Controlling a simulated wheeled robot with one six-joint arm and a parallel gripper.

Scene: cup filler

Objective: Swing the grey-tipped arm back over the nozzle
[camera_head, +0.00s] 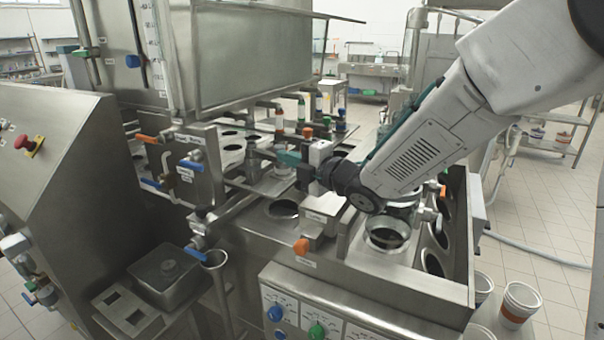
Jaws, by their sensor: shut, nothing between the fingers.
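My gripper (262,153) reaches in from the right, over the steel deck of the filling machine, with its fingers pointing left. It is shut and holds nothing. Its fingertips are close to a grey upright fitting (252,166) over the deck; I cannot tell whether they touch it. Which part is the grey-tipped arm is not clear, because the fittings there are small and partly overlapped by my gripper. The nozzle cannot be told apart with certainty either. A dark round opening (284,208) lies in the deck just below my gripper.
Orange (147,138) and blue (190,164) handles stand left of my gripper. A steel tank (245,50) rises behind. A slanted control cabinet (60,150) stands left. Cups (519,304) are at lower right; open floor lies beyond.

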